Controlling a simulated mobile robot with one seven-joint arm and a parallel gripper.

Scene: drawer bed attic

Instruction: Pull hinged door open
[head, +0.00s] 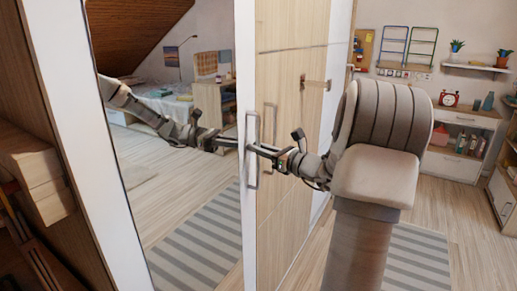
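A tall mirrored door panel (170,215) with a white frame edge (245,60) stands left of centre. A slim metal bar handle (252,165) is on that edge. My gripper (260,148) reaches in from the right, with its fingertips at the handle's upper part. The fingers are too small to tell whether they are closed around the bar or only beside it. The mirror reflects my arm and part of the room.
Wooden panels (298,85) with another bar handle (270,122) stand just right of the white edge. Open shelving with wooden boxes (45,185) is at far left. A striped rug (420,255) and a white drawer cabinet (455,165) are at right, with bare floor between.

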